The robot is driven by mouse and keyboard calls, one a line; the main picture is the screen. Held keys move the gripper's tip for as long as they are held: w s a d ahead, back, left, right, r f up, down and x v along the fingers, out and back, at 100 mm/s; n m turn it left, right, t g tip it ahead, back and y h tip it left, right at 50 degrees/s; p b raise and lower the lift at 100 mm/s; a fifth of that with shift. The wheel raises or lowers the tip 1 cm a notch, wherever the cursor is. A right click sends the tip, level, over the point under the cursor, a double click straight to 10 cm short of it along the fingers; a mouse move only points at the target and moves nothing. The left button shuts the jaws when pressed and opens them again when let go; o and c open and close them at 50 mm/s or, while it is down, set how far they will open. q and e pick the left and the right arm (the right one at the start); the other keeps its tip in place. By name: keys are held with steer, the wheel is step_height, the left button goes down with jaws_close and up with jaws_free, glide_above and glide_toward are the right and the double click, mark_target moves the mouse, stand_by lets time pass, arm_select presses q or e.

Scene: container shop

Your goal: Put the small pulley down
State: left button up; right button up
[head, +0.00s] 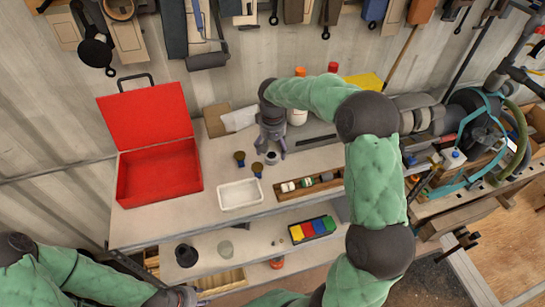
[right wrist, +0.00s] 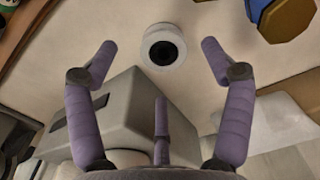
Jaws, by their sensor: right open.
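The small pulley (head: 272,158) is a pale, round piece with a dark hole. It lies flat on the upper bench top, and it also shows in the right wrist view (right wrist: 164,60). My right gripper (head: 272,150) points down over it, fingers spread.
An open red toolbox (head: 160,195) stands at left on the bench (head: 220,170). A white tray (head: 240,206), a wooden tray (head: 330,196) and two dark-and-brass knobs (head: 240,160) are close by. A lower shelf (head: 210,244) holds coloured bins (head: 312,230). Tools hang above.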

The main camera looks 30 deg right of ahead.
mark_target(271, 153)
steer(key=f, duration=0.3)
steer(key=shift+w+f+p, duration=0.3)
steer(key=shift+w+f, duration=0.05)
steer(key=shift+s, duration=0.15)
steer(key=c, duration=1.2)
steer(key=shift+c, duration=1.4)
steer(key=shift+r, duration=0.1)
